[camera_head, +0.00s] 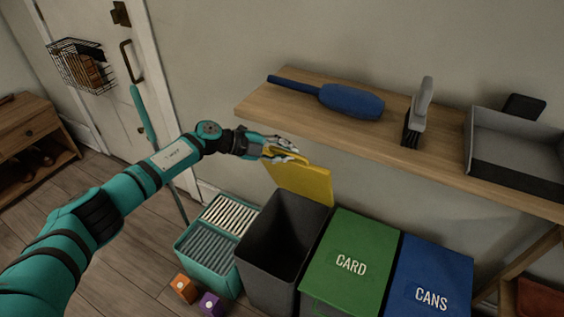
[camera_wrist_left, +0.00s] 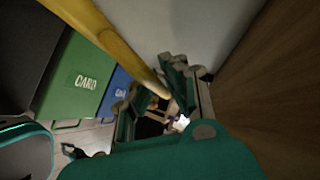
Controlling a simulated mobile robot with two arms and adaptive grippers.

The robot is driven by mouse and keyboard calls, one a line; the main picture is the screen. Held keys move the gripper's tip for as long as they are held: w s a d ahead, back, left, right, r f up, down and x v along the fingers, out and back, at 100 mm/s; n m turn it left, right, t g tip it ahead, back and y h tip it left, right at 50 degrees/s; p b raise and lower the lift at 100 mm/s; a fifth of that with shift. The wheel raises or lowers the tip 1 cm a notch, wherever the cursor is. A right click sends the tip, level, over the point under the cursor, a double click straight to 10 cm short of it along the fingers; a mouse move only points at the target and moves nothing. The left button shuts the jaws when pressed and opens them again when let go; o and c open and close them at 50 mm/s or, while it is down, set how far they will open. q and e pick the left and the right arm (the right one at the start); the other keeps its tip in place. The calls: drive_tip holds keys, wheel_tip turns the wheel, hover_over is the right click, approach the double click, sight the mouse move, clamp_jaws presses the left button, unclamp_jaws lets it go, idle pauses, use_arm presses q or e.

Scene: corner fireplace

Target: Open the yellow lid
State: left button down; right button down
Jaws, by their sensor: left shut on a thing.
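The yellow lid (camera_head: 305,185) stands raised and nearly upright at the back of a dark grey bin (camera_head: 262,275), whose mouth is open. My left gripper (camera_head: 283,153) is at the lid's upper left edge and is shut on it. In the left wrist view the lid (camera_wrist_left: 112,38) shows edge-on, running down to the fingers of my left gripper (camera_wrist_left: 165,100). The exact contact between fingers and lid is partly hidden. My right gripper is not in view.
A green CARD bin (camera_head: 350,240) and a blue CANS bin (camera_head: 432,265) stand closed to the right. A wooden shelf (camera_head: 440,165) with a blue duster, brush and grey tray hangs above. A teal basket (camera_head: 200,265) and two small blocks lie left.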

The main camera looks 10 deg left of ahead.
use_arm(q)
drive_tip(key=shift+w+r, duration=0.15)
drive_tip(key=shift+w, duration=0.05)
drive_tip(key=c, duration=1.4)
unclamp_jaws()
drive_tip(key=v, duration=1.2)
drive_tip(key=shift+a, duration=0.1)
